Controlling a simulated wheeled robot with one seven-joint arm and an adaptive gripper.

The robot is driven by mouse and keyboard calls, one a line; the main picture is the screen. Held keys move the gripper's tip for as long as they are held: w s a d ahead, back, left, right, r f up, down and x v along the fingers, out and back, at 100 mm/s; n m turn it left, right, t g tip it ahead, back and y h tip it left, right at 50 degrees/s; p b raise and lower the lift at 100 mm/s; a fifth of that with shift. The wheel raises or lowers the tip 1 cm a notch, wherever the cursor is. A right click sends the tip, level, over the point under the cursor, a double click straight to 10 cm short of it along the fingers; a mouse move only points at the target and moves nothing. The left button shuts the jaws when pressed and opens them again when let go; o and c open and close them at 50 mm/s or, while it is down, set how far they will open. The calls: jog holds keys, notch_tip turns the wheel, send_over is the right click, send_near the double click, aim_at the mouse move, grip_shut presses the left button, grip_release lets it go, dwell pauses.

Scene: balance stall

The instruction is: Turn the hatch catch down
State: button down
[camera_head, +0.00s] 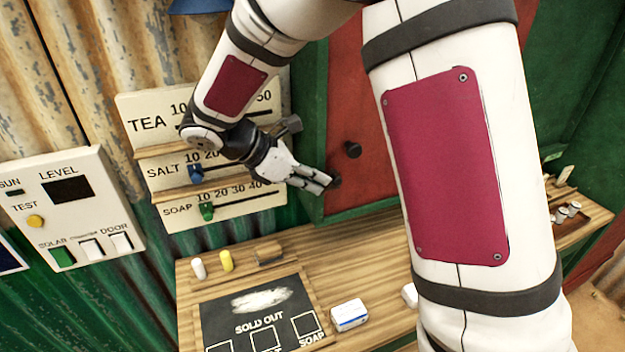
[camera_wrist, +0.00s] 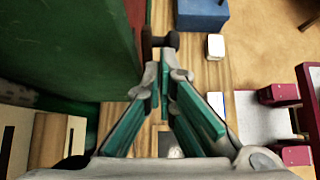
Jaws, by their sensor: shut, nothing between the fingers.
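The red hatch (camera_head: 352,110) stands in a green frame above the wooden counter. A dark round knob (camera_head: 352,149) sticks out of its face. A smaller dark piece (camera_head: 336,181), perhaps the catch, sits lower at the hatch's left edge, partly hidden by my fingertips. My gripper (camera_head: 326,184) is shut and empty, with its tips at or very near this piece; I cannot tell whether they touch. In the wrist view, a dark knob-like part (camera_wrist: 173,40) shows just beyond my fingertips (camera_wrist: 164,75), beside the red panel (camera_wrist: 134,12).
The counter (camera_head: 345,250) holds a sold-out board (camera_head: 225,325), white and yellow pieces, an eraser-like block (camera_head: 268,253) and a white box (camera_head: 349,315). Price sliders (camera_head: 150,200) and a switch panel (camera_head: 100,200) are on the left wall. My arm hides the hatch's right part.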

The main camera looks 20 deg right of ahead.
jog(key=shift+d+r+y+p, duration=0.2)
jog(key=shift+d+y+p, duration=0.6)
jog(key=shift+d+p, duration=0.1)
jog(key=shift+a, duration=0.1)
jog(key=shift+a+f, duration=0.3)
jog(key=shift+a, duration=0.35)
jog(key=shift+a, duration=0.1)
